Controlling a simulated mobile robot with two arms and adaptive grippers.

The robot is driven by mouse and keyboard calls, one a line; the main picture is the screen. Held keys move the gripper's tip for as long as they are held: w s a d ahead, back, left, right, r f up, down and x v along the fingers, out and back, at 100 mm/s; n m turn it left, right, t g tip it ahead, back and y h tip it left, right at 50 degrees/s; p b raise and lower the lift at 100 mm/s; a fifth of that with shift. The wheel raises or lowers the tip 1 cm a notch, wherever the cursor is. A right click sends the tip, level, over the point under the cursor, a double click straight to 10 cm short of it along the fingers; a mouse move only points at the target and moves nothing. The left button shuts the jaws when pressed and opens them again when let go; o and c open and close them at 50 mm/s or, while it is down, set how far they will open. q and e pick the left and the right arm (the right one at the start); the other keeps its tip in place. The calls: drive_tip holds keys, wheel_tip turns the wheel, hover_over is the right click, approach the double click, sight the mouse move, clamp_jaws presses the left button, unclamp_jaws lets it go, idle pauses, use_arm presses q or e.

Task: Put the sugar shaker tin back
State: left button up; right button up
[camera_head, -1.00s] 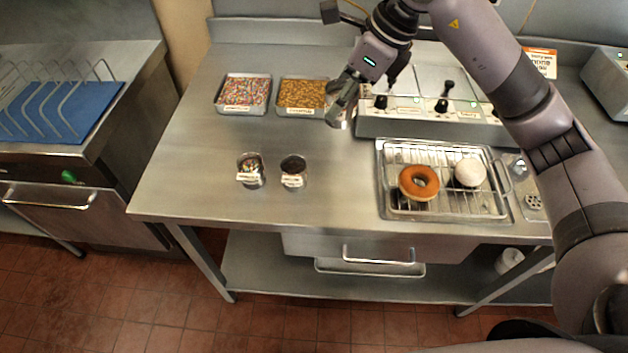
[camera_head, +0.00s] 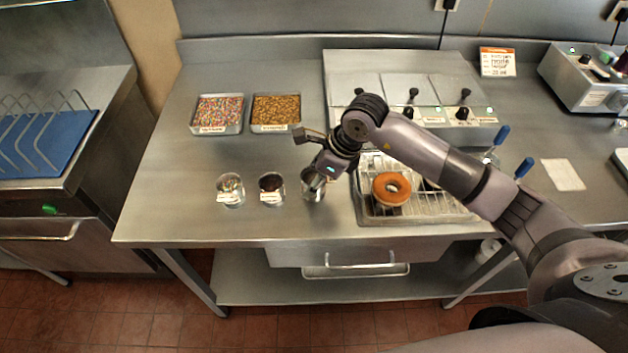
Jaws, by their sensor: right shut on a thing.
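The sugar shaker tin (camera_head: 313,188) is a small metal cylinder in the head view. It is upright at the right end of a row with two other tins. My right gripper (camera_head: 318,179) is shut on it from above and behind. The gripper covers part of the tin, and I cannot tell whether its base touches the counter. My left gripper is not in view.
A sprinkle tin (camera_head: 231,190) and a dark-topped tin (camera_head: 271,189) stand to the left. A wire rack tray (camera_head: 440,205) with a glazed doughnut (camera_head: 391,189) is close on the right. Two topping trays (camera_head: 218,114) (camera_head: 276,112) sit behind. The counter's left front is clear.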

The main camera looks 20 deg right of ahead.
drive_tip(key=shift+f, duration=0.85)
drive_tip(key=shift+f, duration=0.2)
drive_tip(key=o, duration=1.2)
drive_tip(key=shift+r, duration=0.1)
